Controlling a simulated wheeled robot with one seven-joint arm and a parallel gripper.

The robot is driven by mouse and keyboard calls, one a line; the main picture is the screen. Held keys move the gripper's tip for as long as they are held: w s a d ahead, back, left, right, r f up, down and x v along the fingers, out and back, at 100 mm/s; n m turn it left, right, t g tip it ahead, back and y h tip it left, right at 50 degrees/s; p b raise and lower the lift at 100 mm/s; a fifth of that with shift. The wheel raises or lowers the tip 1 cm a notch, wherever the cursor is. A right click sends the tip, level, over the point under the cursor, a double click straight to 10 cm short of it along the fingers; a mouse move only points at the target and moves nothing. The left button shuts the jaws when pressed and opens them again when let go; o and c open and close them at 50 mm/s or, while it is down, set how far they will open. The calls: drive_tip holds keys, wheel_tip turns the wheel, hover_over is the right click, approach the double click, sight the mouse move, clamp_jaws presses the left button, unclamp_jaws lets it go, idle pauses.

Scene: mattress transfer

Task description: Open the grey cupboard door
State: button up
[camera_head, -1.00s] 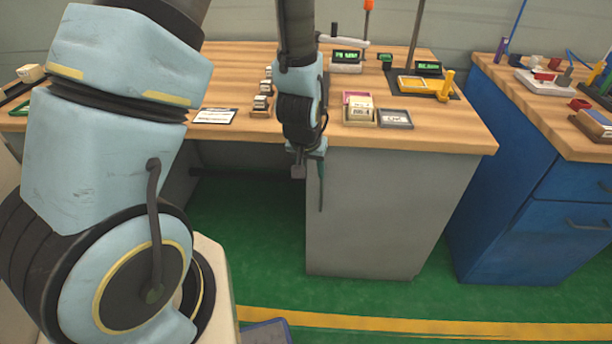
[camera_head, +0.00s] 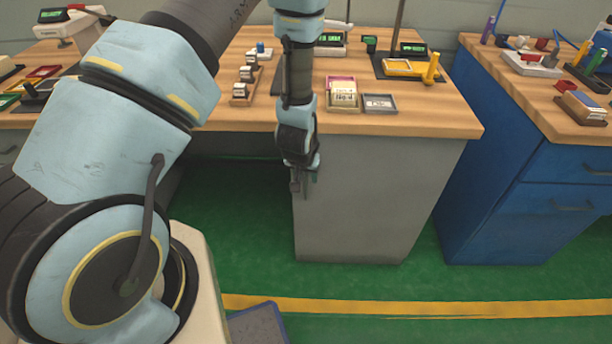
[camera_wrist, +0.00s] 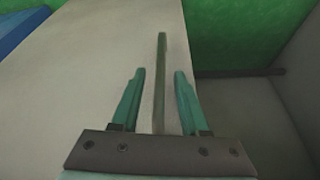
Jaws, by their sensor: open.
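The grey cupboard (camera_head: 375,200) stands under the wooden bench top, and its door looks shut. My gripper (camera_head: 303,190) hangs in front of the cupboard's left edge, below the bench top. In the wrist view my gripper (camera_wrist: 158,75) is open, with its two teal fingers apart. A thin upright bar (camera_wrist: 161,70), which looks like the door handle, lies between the fingers with a gap on each side. The grey cupboard face (camera_wrist: 90,75) fills the area behind it. In the head view my gripper mostly hides the bar.
The wooden bench top (camera_head: 420,118) overhangs the cupboard and carries small trays and displays. A blue cabinet (camera_head: 490,200) stands to the right, with a strip of green floor (camera_head: 430,245) between. Open leg space lies left of the cupboard.

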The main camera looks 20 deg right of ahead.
drive_tip(key=shift+f, duration=0.25)
clamp_jaws()
idle(1.4)
